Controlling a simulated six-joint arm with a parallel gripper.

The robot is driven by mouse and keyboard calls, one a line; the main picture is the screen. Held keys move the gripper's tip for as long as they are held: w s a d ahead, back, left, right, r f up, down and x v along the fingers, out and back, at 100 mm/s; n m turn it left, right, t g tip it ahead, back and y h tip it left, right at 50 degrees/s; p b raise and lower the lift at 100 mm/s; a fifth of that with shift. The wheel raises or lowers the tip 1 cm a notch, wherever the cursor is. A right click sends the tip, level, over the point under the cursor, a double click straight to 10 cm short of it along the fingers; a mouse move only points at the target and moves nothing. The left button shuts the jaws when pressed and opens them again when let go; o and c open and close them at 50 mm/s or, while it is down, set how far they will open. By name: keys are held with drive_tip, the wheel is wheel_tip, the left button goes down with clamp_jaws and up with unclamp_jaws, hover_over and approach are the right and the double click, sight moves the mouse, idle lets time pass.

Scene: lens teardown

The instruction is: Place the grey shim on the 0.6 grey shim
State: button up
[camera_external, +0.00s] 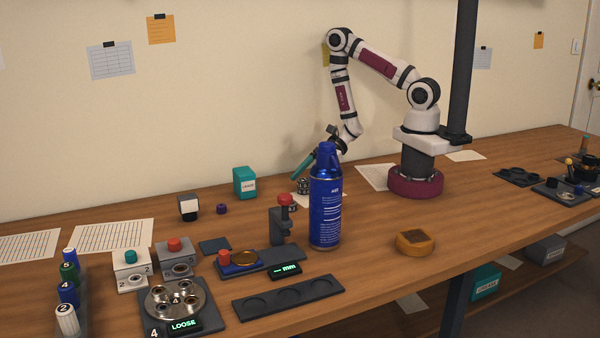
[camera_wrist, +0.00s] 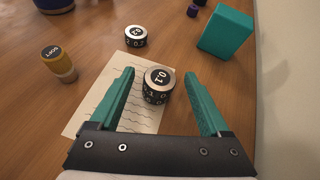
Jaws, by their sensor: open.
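I cannot tell which piece is the 0.6 shim. My gripper (camera_wrist: 158,73) is open, its teal fingers on either side of the stack with gaps showing. In the external view my gripper (camera_external: 305,166) is low over the small grey pieces (camera_external: 303,187).
A teal box (camera_wrist: 226,32) stands beyond the right finger, and a yellow-sided cylinder (camera_wrist: 57,62) is at left. In the external view, a tall blue spray can (camera_external: 325,205) and a red-topped gauge stand (camera_external: 284,218) stand in front.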

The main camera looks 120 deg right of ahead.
drive_tip(key=shift+r, duration=0.1)
drive_tip(key=v, duration=1.2)
drive_tip(key=a+r+n+g+y, duration=0.2)
drive_tip(key=a+r+n+g, duration=0.3)
drive_tip(key=a+n, duration=0.3)
drive_tip(key=a+r+n+g+y, duration=0.3)
drive_tip(key=a+r+n+g, duration=0.2)
drive_tip(key=a+n, duration=0.25)
drive_tip(key=s+a+r+n+g+h, duration=0.2)
drive_tip(key=s+a+r+n+h, duration=0.1)
drive_tip(key=s+n+h, duration=0.4)
drive_tip(key=s+r+n, duration=0.1)
drive_tip(key=n, duration=0.1)
drive_tip(key=shift+a+r+n+h, duration=0.25)
drive_tip(key=shift+r+n+h, duration=0.05)
drive_tip(key=shift+r+n, duration=0.1)
